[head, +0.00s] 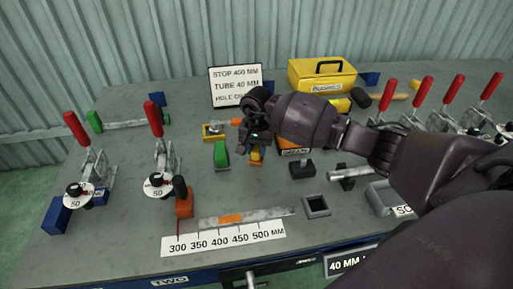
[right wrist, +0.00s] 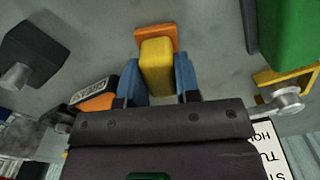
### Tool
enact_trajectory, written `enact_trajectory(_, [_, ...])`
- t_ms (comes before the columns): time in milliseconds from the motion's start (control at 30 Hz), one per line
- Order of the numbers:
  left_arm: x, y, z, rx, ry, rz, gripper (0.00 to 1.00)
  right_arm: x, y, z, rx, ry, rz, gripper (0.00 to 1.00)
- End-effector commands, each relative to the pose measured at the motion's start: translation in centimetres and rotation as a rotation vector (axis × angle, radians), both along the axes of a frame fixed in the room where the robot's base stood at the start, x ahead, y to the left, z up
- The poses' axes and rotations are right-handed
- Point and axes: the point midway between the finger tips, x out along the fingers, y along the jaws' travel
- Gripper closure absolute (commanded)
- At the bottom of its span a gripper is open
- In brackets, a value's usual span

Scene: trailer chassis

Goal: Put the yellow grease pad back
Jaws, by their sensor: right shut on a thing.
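The yellow grease pad (right wrist: 157,66) is a small yellow block between the blue fingers of my right gripper (right wrist: 158,82) in the right wrist view. An orange piece (right wrist: 156,33) shows at its far end; I cannot tell whether they touch. An orange box with a dark label (right wrist: 95,95) stands beside the gripper, also in the head view (head: 292,151). My left gripper is out of view.
A green block (head: 221,154) stands close left of the gripper, with a yellow bracket (head: 213,132) behind it. A black block (head: 302,167) is to the right. Red-handled clamps line both sides. A yellow toolbox (head: 320,76) and a sign (head: 235,85) stand behind.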

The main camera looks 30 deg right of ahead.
Motion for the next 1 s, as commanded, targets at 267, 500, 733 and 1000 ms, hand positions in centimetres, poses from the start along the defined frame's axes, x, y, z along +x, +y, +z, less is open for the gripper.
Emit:
enact_trajectory(267, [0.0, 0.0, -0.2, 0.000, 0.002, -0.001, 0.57, 0.0, 0.0, -0.3, 0.000, 0.000, 0.000, 0.47])
enact_trajectory(500, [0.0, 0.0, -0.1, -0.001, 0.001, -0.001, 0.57, 0.0, 0.0, -0.3, 0.000, 0.000, 0.000, 0.44])
enact_trajectory(733, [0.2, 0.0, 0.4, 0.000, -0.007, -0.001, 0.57, 0.1, -0.1, 1.1, -0.001, -0.003, 0.001, 0.44])
enact_trajectory(1000, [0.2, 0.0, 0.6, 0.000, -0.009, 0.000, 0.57, 0.1, -0.1, 6.1, -0.003, -0.004, 0.001, 0.44])
